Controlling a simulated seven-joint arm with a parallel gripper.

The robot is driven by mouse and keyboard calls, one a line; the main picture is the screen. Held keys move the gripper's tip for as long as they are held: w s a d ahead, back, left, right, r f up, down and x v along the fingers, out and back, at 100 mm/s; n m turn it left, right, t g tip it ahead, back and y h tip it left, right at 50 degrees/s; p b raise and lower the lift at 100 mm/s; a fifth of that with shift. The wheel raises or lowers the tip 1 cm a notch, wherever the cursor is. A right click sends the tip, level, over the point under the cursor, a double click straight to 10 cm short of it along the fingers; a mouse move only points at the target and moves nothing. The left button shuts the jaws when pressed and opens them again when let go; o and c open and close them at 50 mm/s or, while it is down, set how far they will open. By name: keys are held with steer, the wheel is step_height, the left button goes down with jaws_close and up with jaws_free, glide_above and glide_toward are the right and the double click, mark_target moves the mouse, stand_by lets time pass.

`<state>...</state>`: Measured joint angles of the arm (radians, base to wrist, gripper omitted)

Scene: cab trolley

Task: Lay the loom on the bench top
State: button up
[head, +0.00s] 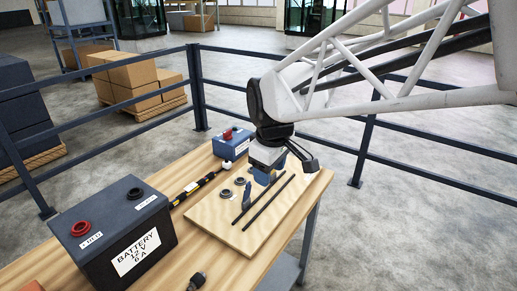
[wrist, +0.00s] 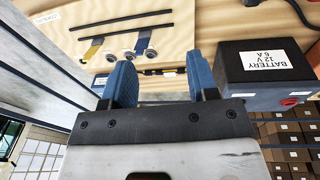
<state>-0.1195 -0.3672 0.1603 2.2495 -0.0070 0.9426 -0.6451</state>
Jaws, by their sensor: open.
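The loom looks like a dark strip with yellow bands and a white label (head: 198,187). In the head view it lies along the bench top (head: 55,262) between the battery and the plywood board. In the wrist view a thin dark strip, seemingly the loom (wrist: 158,72), shows between and beyond my fingertips. My gripper (head: 262,176) is over the far part of the board. Its blue fingers stand apart in the wrist view (wrist: 160,66), with nothing held. The exact gap between fingers and loom cannot be told.
The plywood board (head: 215,222) carries two black rods (head: 268,203) and dark rings (head: 226,194). A black battery (head: 112,235) stands at the front left of the bench. A blue box (head: 231,142) stands at its far end. Railings (head: 195,90) run behind the bench.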

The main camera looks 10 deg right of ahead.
steer(key=s+d+f+m, duration=0.1)
steer(key=s+d+m, duration=0.2)
steer(key=s, duration=0.5)
steer(key=s+d+f+m, duration=0.1)
steer(key=s+d+m, duration=0.1)
steer(key=s+m, duration=0.4)
steer(key=shift+s+d+f+t, duration=0.3)
steer(key=shift+s+d+t, duration=0.1)
steer(key=shift+s, duration=0.85)
